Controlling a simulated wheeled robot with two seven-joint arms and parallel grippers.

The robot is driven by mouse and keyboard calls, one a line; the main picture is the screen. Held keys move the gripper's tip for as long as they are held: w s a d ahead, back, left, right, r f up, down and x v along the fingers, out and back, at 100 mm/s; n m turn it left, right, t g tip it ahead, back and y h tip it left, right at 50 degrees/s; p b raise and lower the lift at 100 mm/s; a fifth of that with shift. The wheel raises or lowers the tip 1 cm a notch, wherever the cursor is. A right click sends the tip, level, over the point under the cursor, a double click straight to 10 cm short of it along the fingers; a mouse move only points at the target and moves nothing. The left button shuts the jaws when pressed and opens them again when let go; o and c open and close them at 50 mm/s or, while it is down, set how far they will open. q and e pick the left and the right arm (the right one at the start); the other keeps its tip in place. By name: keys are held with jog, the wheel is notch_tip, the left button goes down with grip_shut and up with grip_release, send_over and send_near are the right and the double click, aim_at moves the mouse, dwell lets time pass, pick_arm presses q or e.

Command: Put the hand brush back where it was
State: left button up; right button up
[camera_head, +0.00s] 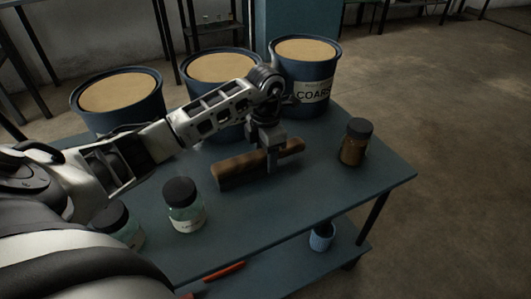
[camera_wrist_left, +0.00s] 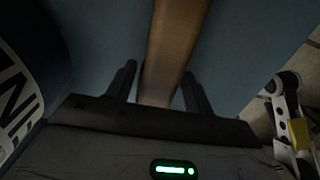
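The hand brush (camera_head: 234,171), with a brown wooden back, lies across the blue table, between the buckets and the clear jar. My left gripper (camera_head: 270,164) points down over its handle, with one finger showing in front of the wood. In the left wrist view, the brown handle (camera_wrist_left: 170,50) runs between the two fingers of my left gripper (camera_wrist_left: 159,85). Narrow gaps seem to show on both sides of the wood, so the fingers look open around it. The brush's underside is mostly hidden. My right gripper is not in view.
The blue table (camera_head: 300,210) carries a COARSE bucket (camera_head: 309,90), two similar buckets (camera_head: 122,120) (camera_head: 205,103), a brown jar (camera_head: 355,146) at right and clear jars (camera_head: 186,215) (camera_head: 118,228) at front left. The lower shelf holds a blue cup (camera_head: 321,240) and a red tool (camera_head: 225,271).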

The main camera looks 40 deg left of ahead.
pick_arm(q)
jog(key=shift+o, duration=0.9)
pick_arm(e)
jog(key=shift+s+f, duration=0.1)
pick_arm(q)
jog(key=shift+r, duration=0.1)
notch_tip(320, 180, up, 12)
jog(key=p, duration=0.2)
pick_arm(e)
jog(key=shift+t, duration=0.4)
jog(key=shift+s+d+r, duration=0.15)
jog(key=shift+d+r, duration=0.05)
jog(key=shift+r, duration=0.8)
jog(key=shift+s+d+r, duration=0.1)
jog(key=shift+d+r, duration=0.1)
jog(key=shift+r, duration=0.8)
pick_arm(q)
jog(key=shift+r, duration=0.1)
